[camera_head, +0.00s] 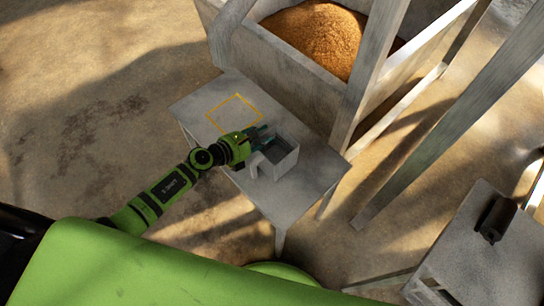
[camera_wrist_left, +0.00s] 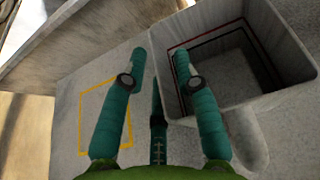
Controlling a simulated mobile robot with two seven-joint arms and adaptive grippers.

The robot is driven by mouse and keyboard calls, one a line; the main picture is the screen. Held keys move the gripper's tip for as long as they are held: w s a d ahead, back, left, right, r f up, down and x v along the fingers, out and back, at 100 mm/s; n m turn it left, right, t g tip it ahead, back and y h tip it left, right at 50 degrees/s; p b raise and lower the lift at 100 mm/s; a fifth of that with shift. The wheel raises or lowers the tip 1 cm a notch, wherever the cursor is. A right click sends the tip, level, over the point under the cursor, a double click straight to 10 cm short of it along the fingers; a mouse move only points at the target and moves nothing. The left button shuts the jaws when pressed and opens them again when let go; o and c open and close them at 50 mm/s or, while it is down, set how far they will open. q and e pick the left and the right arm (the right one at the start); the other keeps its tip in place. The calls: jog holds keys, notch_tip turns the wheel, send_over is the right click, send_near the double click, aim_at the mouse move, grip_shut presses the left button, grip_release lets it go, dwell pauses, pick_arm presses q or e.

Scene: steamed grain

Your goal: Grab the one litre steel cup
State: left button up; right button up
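The steel cup is a grey, square, open-topped box (camera_head: 285,164) on a small grey table (camera_head: 317,172). It stands upright, and its opening and a handle-like lug show in the left wrist view (camera_wrist_left: 262,99). My left gripper (camera_head: 265,132) is at the cup's upper left side. In the left wrist view its teal fingers (camera_wrist_left: 161,57) are spread apart. One finger is outside the cup's left wall and one overlaps the opening; I cannot tell whether that one is inside or above it. A third finger shows between them. My right gripper is not in view.
A yellow square outline (camera_head: 236,112) marks a bare part of the tabletop left of the cup. A large bin of orange-brown grain (camera_head: 318,38) stands behind, with slanted grey posts (camera_head: 372,75) at its right. Another grey table (camera_head: 470,262) is at lower right.

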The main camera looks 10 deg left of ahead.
pick_arm(q)
grip_shut()
jog(key=shift+r, duration=0.1)
